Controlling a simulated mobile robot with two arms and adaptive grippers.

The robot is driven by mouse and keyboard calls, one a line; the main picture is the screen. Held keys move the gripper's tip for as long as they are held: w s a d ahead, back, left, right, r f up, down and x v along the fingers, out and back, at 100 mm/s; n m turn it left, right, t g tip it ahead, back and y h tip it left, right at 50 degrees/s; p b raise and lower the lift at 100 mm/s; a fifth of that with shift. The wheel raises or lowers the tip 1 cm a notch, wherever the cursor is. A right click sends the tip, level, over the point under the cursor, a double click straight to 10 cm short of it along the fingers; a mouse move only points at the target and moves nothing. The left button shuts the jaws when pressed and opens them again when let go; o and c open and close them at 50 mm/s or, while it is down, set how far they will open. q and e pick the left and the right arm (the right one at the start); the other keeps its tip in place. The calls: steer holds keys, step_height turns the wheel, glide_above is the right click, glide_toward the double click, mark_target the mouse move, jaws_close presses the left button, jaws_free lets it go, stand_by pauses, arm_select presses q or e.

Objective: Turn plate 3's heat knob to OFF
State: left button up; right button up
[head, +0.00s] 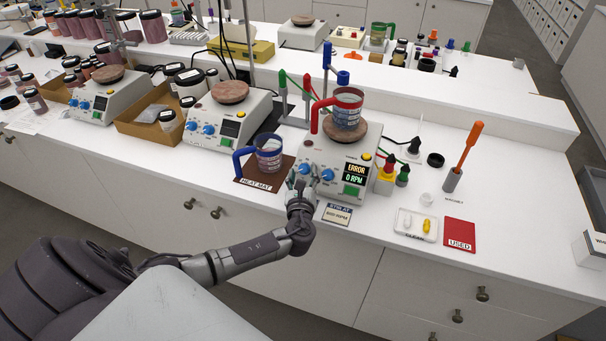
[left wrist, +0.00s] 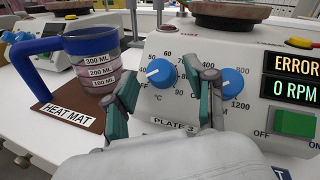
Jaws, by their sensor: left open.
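Plate 3 (head: 316,150), a white hot plate with a round brown top, stands right of centre in the head view. Its display (left wrist: 296,78) reads ERROR and 0 RPM. In the left wrist view the blue heat knob (left wrist: 161,73) sits above the PLATE 3 label (left wrist: 174,121); its white mark points left, toward the low numbers, away from OFF at lower left. My left gripper (left wrist: 168,80) is open, one finger on each side of this knob; contact cannot be told. The right finger stands between it and the blue speed knob (left wrist: 231,82). In the head view my left gripper (head: 301,184) is at the plate's front.
A red-handled beaker (head: 347,109) stands on plate 3. A blue-handled beaker (head: 269,158) stands on the brown heat mat (head: 252,184) to the left. A green switch (left wrist: 296,123) is right of the knobs. A small tray (head: 416,225) lies at the right.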

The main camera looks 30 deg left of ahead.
arm_select(q)
steer(key=v, duration=1.1)
steer(key=shift+s+d, duration=0.25)
steer(key=shift+s, duration=0.1)
steer(key=s+a+f+n+g+h+b, duration=0.15)
steer(key=s+f+n+g, duration=0.35)
steer(key=f, duration=1.1)
steer(key=s+f+n+g+h+b, duration=0.25)
steer(key=s+f, duration=0.45)
steer(key=f, duration=0.9)
steer(key=s+d+f+n+g+h+b, duration=0.1)
steer(key=s+d+f+n+g, duration=0.1)
steer(key=s+f+n, duration=0.3)
steer(key=s+d+f+n+g+h, duration=0.2)
steer(key=s+f+n, duration=0.4)
steer(key=s, duration=0.8)
steer(key=s+d+f+n+g+h+b, duration=0.1)
steer(key=s+d+f+n, duration=0.3)
steer(key=s+f, duration=0.4)
steer(key=shift+s+d+f+n+g+h+b, duration=0.35)
steer(key=shift+s+n+g, duration=0.4)
steer(key=shift+s, duration=0.45)
